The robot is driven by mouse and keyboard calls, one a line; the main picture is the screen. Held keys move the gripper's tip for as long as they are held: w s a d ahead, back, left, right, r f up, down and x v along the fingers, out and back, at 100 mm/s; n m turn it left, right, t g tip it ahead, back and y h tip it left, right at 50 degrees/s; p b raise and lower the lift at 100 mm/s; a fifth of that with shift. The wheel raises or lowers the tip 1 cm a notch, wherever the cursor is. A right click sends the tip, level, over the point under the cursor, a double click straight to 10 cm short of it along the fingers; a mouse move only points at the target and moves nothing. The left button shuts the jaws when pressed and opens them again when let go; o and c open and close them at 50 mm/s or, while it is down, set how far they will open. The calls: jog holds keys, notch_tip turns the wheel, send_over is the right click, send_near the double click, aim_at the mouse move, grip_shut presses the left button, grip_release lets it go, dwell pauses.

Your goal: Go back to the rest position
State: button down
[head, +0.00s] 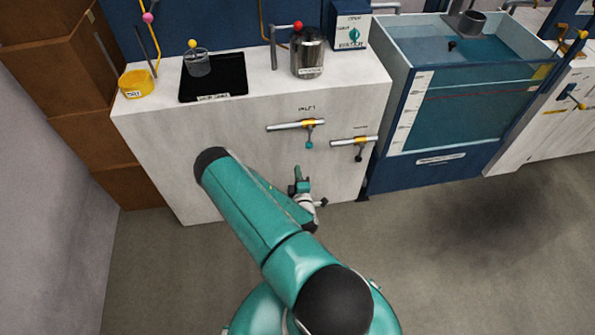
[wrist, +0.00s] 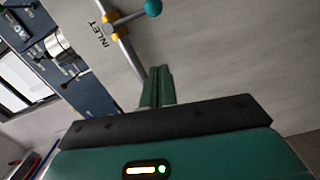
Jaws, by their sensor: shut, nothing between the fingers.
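My gripper (head: 300,182) is in front of the white cabinet's front face, below the inlet valve (head: 309,131). In the wrist view my gripper (wrist: 157,86) shows its two green fingers together, with nothing between them. The inlet valve (wrist: 120,25) is at the top of the wrist view, with a yellow fitting and a teal-ended handle. The fingers appear apart from the valve. My teal arm reaches forward from the bottom of the head view and hides part of the cabinet's lower front.
The white cabinet (head: 180,150) carries a yellow bowl (head: 136,84), a black tray (head: 230,90) and a metal canister (head: 308,60). A second valve (head: 356,142) is right of the inlet. A blue water tank (head: 465,100) stands farther right. Brown boxes (head: 60,70) stand left. Floor at right is clear.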

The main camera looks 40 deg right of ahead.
jog(key=shift+w, duration=0.1)
dwell(0.3)
jog(key=w+a+r+m+g+y, duration=0.1)
jog(key=w+a+r+m+g, duration=0.1)
jog(key=w+r+m, duration=0.3)
jog(key=w+a+r+m+g+y, duration=0.1)
jog(key=w+a+r+m+g, duration=0.15)
jog(key=w+r, duration=0.45)
jog(key=w+a+r+m+y, duration=0.15)
jog(key=a+r+y, duration=0.35)
jog(key=a+r, duration=1)
jog(key=s+a+r+g+y, duration=0.1)
jog(key=s+a+r+y, duration=0.1)
jog(key=s+a+r, duration=0.4)
jog(key=s+a+r+g+y, duration=0.1)
jog(key=s+a+r, duration=0.25)
jog(key=r, duration=0.55)
jog(key=s+a+r+g, duration=0.1)
jog(key=s+a+r, duration=0.1)
jog(key=s, duration=0.7)
jog(key=s+a+r+g, duration=0.1)
jog(key=s+r, duration=0.3)
jog(key=s, duration=0.6)
jog(key=shift+a+r+y, duration=0.3)
jog(key=shift+a+y, duration=0.1)
jog(key=shift+a, duration=0.3)
